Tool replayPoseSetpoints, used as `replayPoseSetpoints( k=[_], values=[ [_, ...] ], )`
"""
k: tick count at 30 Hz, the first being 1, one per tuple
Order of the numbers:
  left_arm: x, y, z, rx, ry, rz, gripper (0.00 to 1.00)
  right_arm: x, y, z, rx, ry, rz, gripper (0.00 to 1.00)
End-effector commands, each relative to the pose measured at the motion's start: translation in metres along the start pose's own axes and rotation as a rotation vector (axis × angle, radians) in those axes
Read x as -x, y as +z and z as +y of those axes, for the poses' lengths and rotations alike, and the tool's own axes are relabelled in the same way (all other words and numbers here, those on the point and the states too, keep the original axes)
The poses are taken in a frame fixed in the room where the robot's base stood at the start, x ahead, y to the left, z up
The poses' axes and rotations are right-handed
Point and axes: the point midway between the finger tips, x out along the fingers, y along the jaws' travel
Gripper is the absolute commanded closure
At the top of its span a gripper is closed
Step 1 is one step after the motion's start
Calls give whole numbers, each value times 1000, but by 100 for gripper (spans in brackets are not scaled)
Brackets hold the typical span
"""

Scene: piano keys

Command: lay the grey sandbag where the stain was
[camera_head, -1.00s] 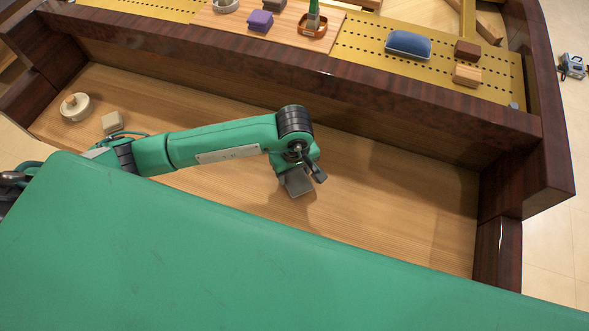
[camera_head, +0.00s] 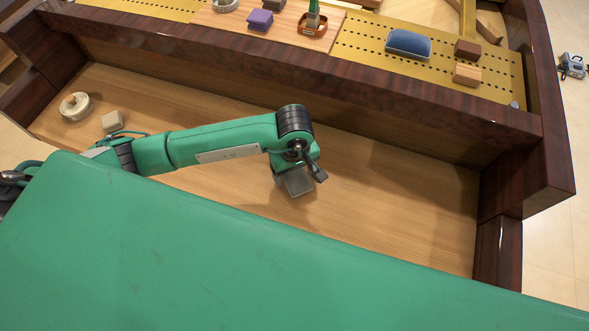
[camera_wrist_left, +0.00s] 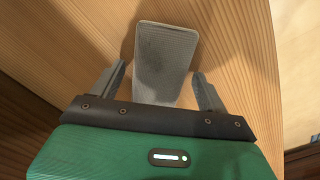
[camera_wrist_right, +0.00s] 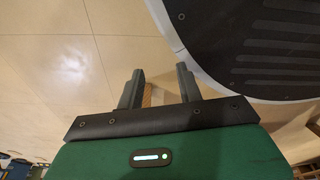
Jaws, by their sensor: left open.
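A grey, flat, rounded block that looks like the sandbag (camera_wrist_left: 166,55) lies on the wooden surface in the left wrist view. It sits between the spread fingers of my left gripper (camera_wrist_left: 160,72), with a gap on each side. Its near end is hidden by the gripper's dark plate. In the head view a grey piece (camera_head: 298,182) shows under my left wrist, over the middle of the wooden keybed. I cannot make out a stain. My right gripper (camera_wrist_right: 160,70) is open and empty in its own wrist view, over a pale tiled floor, and is outside the head view.
The keybed (camera_head: 400,205) is bare right of my left arm. A round pale container (camera_head: 76,106) and a beige block (camera_head: 112,121) stand at its left end. A dark wooden rail (camera_head: 300,75) runs behind. A blue cushion (camera_head: 409,43) and wooden blocks lie beyond it.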

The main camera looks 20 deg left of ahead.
Motion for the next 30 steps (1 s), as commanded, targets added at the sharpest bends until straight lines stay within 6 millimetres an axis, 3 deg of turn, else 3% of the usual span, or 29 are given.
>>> replayPoseSetpoints(
  k=[4,7,16,21,30],
  values=[
    [22,-1,1,-1,5,3,23,-5,11,-1,-2,-1,-19,64],
    [45,-1,2,-2,6,3,23,1,-8,-2,-4,-2,-1,64],
    [103,-1,1,0,3,3,23,10,-24,-3,-6,-4,0,64],
    [118,0,0,-1,1,0,23,12,-28,-3,-6,-4,-2,64],
    [122,0,0,0,0,0,23,14,-29,-3,-6,-4,-2,64]
  ],
)
